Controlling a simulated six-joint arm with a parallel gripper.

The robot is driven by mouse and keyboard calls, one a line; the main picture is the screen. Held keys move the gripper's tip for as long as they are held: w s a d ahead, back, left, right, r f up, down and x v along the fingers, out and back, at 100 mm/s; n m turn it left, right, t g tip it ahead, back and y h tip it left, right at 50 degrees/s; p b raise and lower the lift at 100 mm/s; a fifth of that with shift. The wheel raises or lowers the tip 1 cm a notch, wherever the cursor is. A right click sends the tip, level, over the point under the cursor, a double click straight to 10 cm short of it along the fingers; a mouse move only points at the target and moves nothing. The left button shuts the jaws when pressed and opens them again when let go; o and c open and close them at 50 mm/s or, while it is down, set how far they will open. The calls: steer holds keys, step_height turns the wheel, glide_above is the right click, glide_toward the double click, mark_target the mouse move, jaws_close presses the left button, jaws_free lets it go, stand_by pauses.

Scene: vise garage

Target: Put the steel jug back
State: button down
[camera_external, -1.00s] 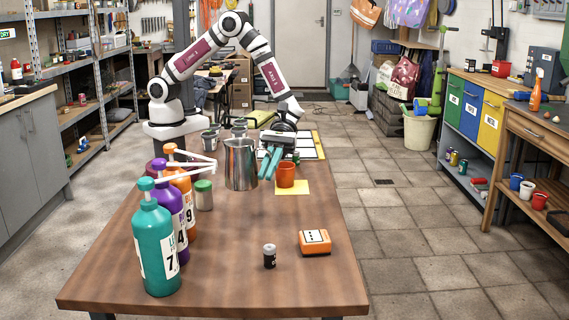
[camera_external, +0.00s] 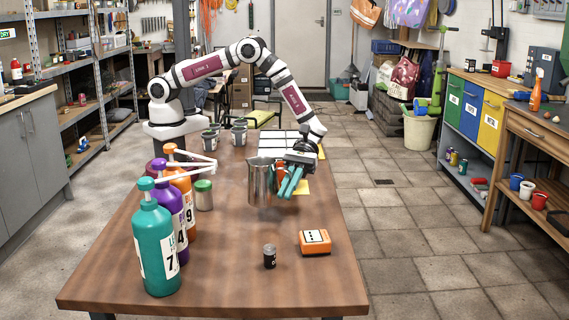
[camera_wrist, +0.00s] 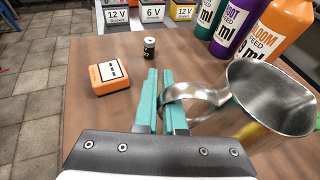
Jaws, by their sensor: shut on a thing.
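The steel jug (camera_external: 260,184) is a shiny open-topped can, roughly upright over the middle of the wooden table. Whether its base touches the table is hard to tell. My gripper (camera_external: 291,184) is to its right, with its teal fingers shut on the jug's handle. In the wrist view, the jug (camera_wrist: 265,98) fills the right side, its mouth open and looking empty. Its curved handle (camera_wrist: 190,92) runs to the teal fingers of my gripper (camera_wrist: 158,95).
Pump bottles (camera_external: 157,245) line the table's left side, near a green-lidded jar (camera_external: 203,195). A yellow square (camera_external: 303,187) lies behind my gripper. Grey pots (camera_external: 239,136) stand at the back.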

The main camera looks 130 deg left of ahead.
step_height(320, 180, down, 4)
steer(key=c, duration=1)
jaws_free()
steer(key=shift+a, duration=0.1)
